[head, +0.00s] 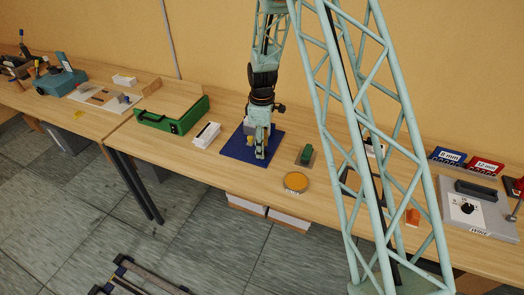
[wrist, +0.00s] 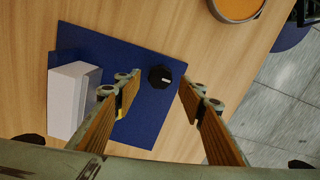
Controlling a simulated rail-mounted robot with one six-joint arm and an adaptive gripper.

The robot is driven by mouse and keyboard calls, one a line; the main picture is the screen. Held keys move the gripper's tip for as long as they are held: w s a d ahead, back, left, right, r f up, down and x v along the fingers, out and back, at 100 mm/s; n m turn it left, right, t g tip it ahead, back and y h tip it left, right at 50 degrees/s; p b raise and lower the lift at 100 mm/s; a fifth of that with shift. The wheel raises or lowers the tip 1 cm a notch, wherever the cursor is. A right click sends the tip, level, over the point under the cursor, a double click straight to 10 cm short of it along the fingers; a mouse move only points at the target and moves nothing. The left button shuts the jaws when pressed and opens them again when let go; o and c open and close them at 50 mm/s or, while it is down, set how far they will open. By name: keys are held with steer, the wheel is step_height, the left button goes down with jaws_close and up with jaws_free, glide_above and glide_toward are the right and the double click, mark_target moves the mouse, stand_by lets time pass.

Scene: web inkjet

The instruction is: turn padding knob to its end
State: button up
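A small round black knob (wrist: 160,77) with a short white mark shows in the wrist view, near the right edge of a blue plate (wrist: 125,55). I take it for the padding knob; no label on it is readable. My gripper (wrist: 158,84) is open, with one fingertip to the left of the knob and the other to the right. Gaps show on both sides in the picture; the height above the knob is hard to judge. In the head view my gripper (head: 262,153) points down over the blue plate (head: 236,148) and hides the knob.
A white-grey block (wrist: 72,98) stands on the plate's left side. An orange-topped round container (head: 295,181) and a green block (head: 306,155) are nearby. A green case (head: 172,116) lies left. The table's front edge is close.

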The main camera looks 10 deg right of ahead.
steer(key=shift+f, duration=1.05)
steer(key=c, duration=0.8)
steer(key=shift+c, duration=0.2)
